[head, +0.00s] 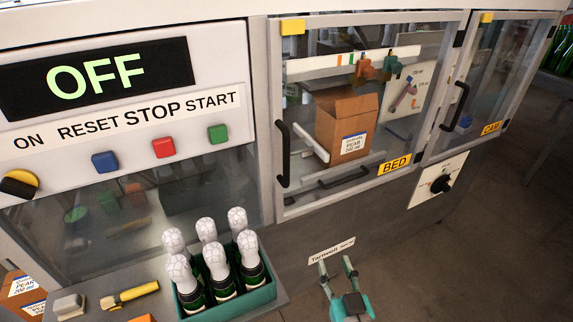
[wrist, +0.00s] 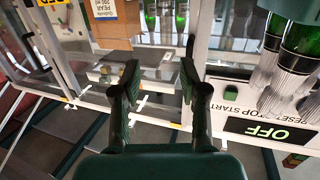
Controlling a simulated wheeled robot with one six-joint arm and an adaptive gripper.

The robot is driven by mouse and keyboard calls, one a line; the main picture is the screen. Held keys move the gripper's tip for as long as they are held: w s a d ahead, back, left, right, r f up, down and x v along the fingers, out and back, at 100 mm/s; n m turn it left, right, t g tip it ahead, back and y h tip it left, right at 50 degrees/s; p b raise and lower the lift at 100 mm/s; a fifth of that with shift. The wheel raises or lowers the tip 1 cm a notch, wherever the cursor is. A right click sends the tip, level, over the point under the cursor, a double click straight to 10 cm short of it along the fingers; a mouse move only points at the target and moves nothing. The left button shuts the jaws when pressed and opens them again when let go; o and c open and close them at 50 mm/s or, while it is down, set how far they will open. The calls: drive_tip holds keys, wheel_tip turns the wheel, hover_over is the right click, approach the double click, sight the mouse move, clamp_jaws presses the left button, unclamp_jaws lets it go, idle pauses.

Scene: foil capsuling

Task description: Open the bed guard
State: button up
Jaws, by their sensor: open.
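The bed guard (head: 371,100) is a clear framed door with a yellow BED label (head: 394,165) at its lower right. It looks closed in the head view. Its black upright bar handle (head: 283,153) is on the left side of the frame. My gripper (head: 336,263) is below and to the right of that handle, in front of the machine's lower panel, apart from the guard. Its two fingers are spread and empty, as the wrist view (wrist: 159,75) also shows.
The display (head: 97,76) reads OFF above several buttons. A teal crate (head: 262,298) of foil-topped bottles stands left of my gripper, below the handle. A second guard labelled CAM (head: 490,128) is at the right, with a black knob (head: 441,184) below. Dark floor is clear at lower right.

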drive_tip(key=n+y, duration=0.1)
drive_tip(key=y, duration=0.1)
approach(287, 154)
drive_tip(key=x, duration=1)
drive_tip(key=shift+w+a, duration=0.1)
drive_tip(key=shift+w, duration=0.3)
clamp_jaws()
